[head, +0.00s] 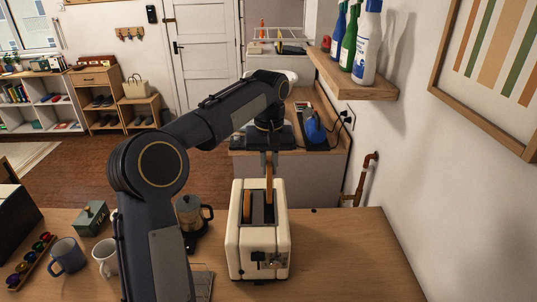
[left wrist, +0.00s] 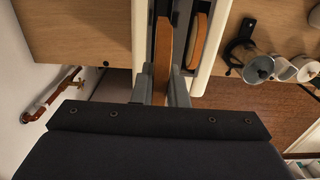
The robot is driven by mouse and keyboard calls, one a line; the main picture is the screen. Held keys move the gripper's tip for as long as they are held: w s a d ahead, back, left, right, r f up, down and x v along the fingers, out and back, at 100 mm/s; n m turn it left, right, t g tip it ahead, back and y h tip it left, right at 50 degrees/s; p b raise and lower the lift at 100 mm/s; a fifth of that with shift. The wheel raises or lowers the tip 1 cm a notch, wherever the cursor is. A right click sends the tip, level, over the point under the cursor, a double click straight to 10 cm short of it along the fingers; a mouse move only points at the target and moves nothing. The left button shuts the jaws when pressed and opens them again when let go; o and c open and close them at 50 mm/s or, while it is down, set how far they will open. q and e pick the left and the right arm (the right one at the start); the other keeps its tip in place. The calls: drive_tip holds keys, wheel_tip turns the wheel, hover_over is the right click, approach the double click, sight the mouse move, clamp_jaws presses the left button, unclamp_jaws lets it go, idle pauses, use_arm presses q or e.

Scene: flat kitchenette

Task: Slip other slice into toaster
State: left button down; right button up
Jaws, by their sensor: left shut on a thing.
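The cream toaster (head: 247,264) stands on the counter, its two long slots facing up. One bread slice (head: 246,207) sits in the left slot, its top edge showing; this slice also shows in the left wrist view (left wrist: 194,40). My left gripper (head: 269,158) is above the far end of the toaster, shut on the other slice (head: 269,184), which is upright and edge-on over the right slot. In the left wrist view the held slice (left wrist: 163,58) is between the fingers, lined up with its slot. I cannot tell how far its lower edge is inside. My right gripper is not in view.
A moka pot (head: 189,212) stands left of the toaster, with two mugs (head: 68,256) (head: 106,257), a green box (head: 92,217) and a tray of colored capsules (head: 31,262) farther left. The counter right of the toaster (head: 350,255) is clear up to the wall.

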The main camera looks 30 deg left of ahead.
use_arm(q)
drive_tip(key=shift+f, duration=2.1)
drive_tip(key=shift+f+b, duration=1.15)
drive_tip(key=shift+f, duration=0.75)
drive_tip(key=c, duration=1.4)
unclamp_jaws()
drive_tip(key=shift+o, duration=0.2)
